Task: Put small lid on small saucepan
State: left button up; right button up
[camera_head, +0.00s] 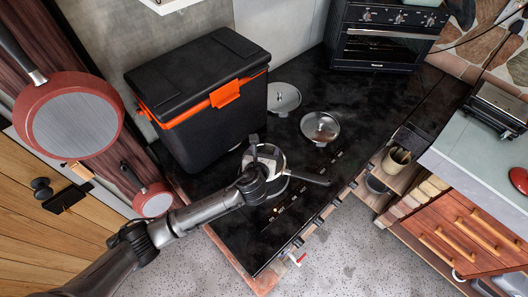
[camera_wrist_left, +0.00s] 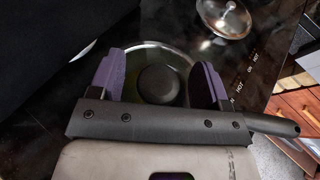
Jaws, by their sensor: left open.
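A saucepan (camera_head: 275,186) with a dark handle (camera_head: 310,179) stands on the black cooktop beside the cooler; the handle (camera_wrist_left: 270,124) also shows in the left wrist view. My left gripper (camera_head: 263,153) is open above the saucepan. In the left wrist view its fingers (camera_wrist_left: 160,68) stand apart on either side of a dark round shape (camera_wrist_left: 159,85) inside a pale rim. I cannot tell if that shape is a lid's knob or the pan's inside. Two round lids, one nearer (camera_head: 320,127) and one farther (camera_head: 284,97), lie on the cooktop. I cannot tell which is the small one.
A black cooler with an orange band (camera_head: 205,110) stands left of the saucepan. A small oven (camera_head: 385,40) is at the back. Red pans (camera_head: 75,120) hang at left. Open cooktop (camera_head: 370,95) lies to the right of the lids. A shelf with a cup (camera_head: 397,160) is at right.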

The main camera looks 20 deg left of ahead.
pick_arm(q)
jog(key=shift+s, duration=0.2)
jog(key=v, duration=1.3)
jog(key=shift+s+r, duration=0.15)
jog(key=shift+s, duration=0.05)
